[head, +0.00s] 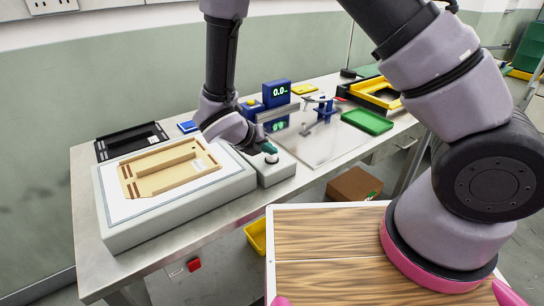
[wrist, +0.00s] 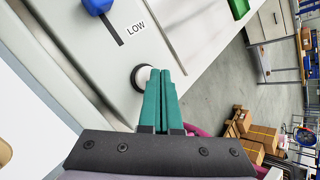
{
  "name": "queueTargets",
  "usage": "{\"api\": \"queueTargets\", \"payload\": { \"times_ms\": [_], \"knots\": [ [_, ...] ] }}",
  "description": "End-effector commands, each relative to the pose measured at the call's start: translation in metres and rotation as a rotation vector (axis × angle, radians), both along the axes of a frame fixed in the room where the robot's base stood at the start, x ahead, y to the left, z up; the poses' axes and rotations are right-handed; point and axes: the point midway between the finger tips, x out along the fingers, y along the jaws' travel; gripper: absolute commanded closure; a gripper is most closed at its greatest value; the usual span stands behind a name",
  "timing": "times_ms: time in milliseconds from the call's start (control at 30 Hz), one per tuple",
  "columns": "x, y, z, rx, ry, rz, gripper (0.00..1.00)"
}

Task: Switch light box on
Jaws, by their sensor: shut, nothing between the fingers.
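The light box (head: 180,216) is a low grey box with a white top panel at the left of the bench. I cannot tell if the panel is lit. A small grey control box (head: 278,176) stands against its right side.
A tan slotted tray (head: 158,183) lies on the light box, with a black tray (head: 131,141) behind. A blue display unit (head: 277,93) stands at the back.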

Motion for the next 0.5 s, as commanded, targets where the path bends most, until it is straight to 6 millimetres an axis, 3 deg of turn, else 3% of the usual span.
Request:
{"api": "queueTargets", "payload": {
  "times_ms": [500],
  "knots": [
    [0.001, 0.001, 0.051, 0.003, -0.002, -0.001, 1.00]
  ]
}}
